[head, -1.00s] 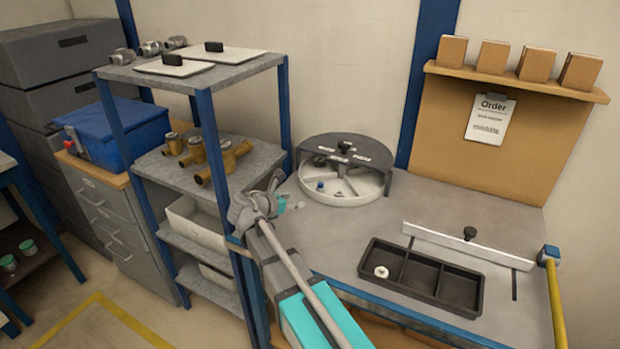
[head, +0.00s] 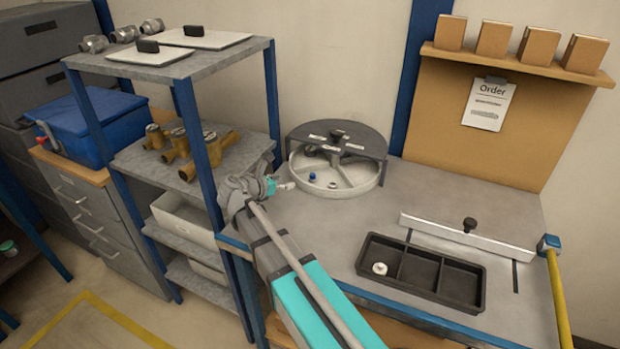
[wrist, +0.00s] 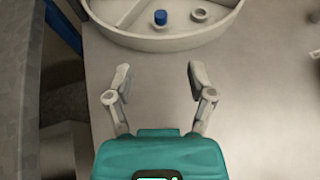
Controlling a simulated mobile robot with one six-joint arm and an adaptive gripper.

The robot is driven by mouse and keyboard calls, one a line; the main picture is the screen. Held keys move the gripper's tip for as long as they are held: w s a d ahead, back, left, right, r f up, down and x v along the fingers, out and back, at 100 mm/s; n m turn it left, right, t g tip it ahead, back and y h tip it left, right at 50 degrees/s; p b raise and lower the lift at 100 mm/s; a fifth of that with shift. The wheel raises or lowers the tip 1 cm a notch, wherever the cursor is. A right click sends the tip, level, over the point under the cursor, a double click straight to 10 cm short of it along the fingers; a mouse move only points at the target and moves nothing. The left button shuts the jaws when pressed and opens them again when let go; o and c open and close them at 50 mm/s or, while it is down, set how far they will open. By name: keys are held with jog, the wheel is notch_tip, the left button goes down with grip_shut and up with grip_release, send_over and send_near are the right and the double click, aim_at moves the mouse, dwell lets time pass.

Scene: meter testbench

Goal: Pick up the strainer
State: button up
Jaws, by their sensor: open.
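My gripper (wrist: 159,76) is open and empty, its two fingers apart over bare grey bench just in front of a round white sectioned tray (wrist: 170,42). In the head view my gripper (head: 284,187) is at the left front of this tray (head: 350,188). A small blue piece (wrist: 160,17) lies inside the tray near its front wall, ahead of the fingers; it also shows in the head view (head: 312,176). I cannot tell which small part is the strainer. A dark half cover (head: 372,142) hides the tray's back part.
A black three-part tray (head: 422,272) holds a white round piece (head: 379,268) in its left compartment. A blue-posted shelf with brass bodies (head: 190,150) stands left of my arm. The bench between is clear.

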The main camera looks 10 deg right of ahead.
jog(key=b, duration=0.3)
send_near(312, 174)
jog(key=shift+f+x, duration=0.25)
jog(key=shift+x, duration=0.95)
jog(key=shift+w+d+f, duration=0.15)
jog(key=shift+w+d, duration=0.2)
jog(key=shift+b+x, duration=0.95)
jog(key=shift+x, duration=1.65)
jog(key=shift+d, duration=0.1)
jog(key=c, duration=0.9)
